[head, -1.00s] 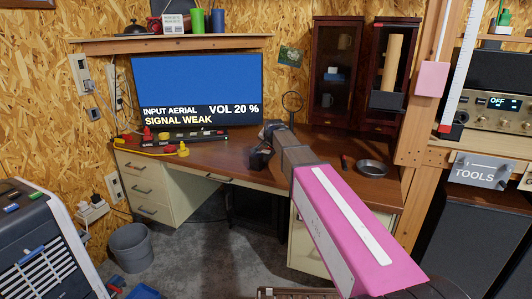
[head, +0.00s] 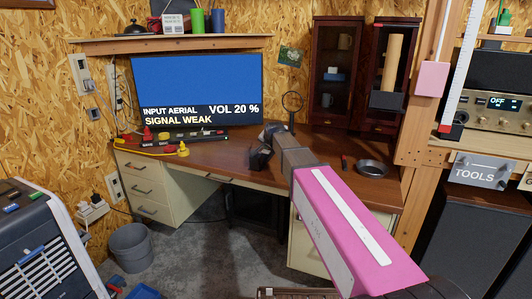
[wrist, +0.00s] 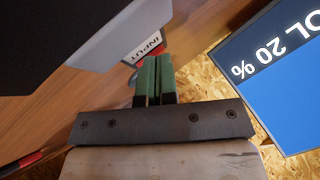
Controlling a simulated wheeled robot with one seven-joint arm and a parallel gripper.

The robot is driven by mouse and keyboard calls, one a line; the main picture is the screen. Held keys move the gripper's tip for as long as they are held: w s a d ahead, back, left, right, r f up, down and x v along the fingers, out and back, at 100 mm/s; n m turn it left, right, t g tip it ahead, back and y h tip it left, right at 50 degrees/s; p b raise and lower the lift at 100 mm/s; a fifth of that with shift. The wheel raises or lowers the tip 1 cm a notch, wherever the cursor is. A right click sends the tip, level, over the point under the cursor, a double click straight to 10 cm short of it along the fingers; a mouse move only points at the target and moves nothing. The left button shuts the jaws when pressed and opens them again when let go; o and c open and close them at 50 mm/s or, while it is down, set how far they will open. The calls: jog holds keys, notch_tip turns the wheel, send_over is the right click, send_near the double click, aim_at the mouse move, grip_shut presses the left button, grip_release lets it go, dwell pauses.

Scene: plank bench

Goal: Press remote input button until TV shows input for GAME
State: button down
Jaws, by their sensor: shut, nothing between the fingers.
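The TV (head: 196,82) stands on the desk with a blue screen and reads "INPUT AERIAL", "SIGNAL WEAK" and "VOL 20 %". Part of the TV also shows at the right of the wrist view (wrist: 285,90). My gripper (head: 258,152) is over the desk, in front of and to the right of the TV. In the wrist view its green fingers (wrist: 154,65) are shut together and empty. Just beyond their tips is a white label reading "INPUT" (wrist: 145,48) with a red edge, beside a pale grey body. I cannot tell whether the tips touch it. The remote is not clear in the head view.
Dark glass-door cabinets (head: 336,72) stand behind. The desk's right part is mostly clear.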

aim_at(267, 151)
jog(key=shift+s+f, duration=0.15)
jog(key=shift+f, duration=0.6)
dwell(0.5)
jog(key=shift+r, duration=1)
jog(key=shift+w+r, duration=0.2)
jog(key=shift+r, duration=2.35)
jog(key=shift+s, duration=0.1)
